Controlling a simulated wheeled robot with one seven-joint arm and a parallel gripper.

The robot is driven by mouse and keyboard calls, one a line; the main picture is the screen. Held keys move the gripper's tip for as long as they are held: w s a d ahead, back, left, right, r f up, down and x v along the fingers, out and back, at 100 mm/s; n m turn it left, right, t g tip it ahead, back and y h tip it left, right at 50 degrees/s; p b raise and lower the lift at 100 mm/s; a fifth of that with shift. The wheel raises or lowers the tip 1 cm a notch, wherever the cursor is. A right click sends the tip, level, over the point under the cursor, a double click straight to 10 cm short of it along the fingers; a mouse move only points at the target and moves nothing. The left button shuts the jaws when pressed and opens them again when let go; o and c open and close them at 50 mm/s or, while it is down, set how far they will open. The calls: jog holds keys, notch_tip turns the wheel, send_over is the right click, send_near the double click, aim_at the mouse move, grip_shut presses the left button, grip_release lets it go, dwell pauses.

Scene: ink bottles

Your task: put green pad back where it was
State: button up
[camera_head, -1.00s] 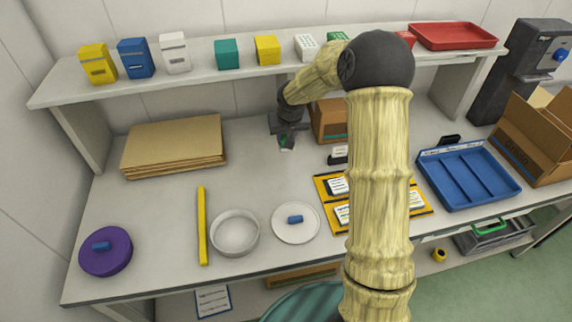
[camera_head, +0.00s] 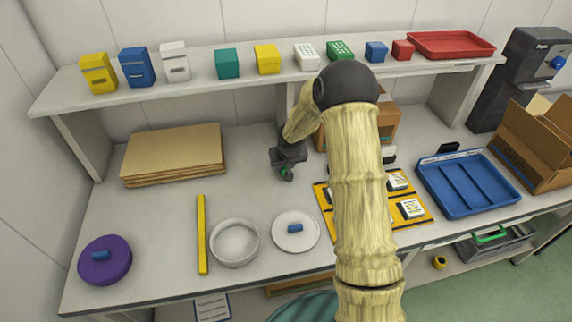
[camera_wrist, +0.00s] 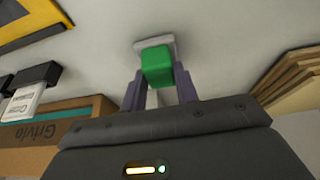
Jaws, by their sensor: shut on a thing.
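The green pad (camera_wrist: 157,66) shows in the wrist view as a small green block between the two fingers of my gripper (camera_wrist: 160,85). A pale grey-white piece lies just beyond it and is partly hidden by it. In the head view a little green of the pad (camera_head: 285,170) shows at the tip of my gripper (camera_head: 286,174), over the bare middle of the bench. My gripper is shut on the pad. I cannot tell whether the pad touches the bench.
A white dish with a blue piece (camera_head: 296,231), a white bowl (camera_head: 235,243) and a yellow strip (camera_head: 202,234) are in front. A yellow-framed mat (camera_head: 322,203) and a blue tray (camera_head: 468,184) are to the right. Stacked cardboard (camera_head: 174,153) is left. The shelf (camera_head: 200,86) holds several small boxes.

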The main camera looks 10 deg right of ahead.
jog(key=shift+f, duration=0.15)
jog(key=o, duration=0.9)
jog(key=shift+r, duration=0.2)
jog(key=v, duration=1.2)
jog(key=shift+s, duration=0.1)
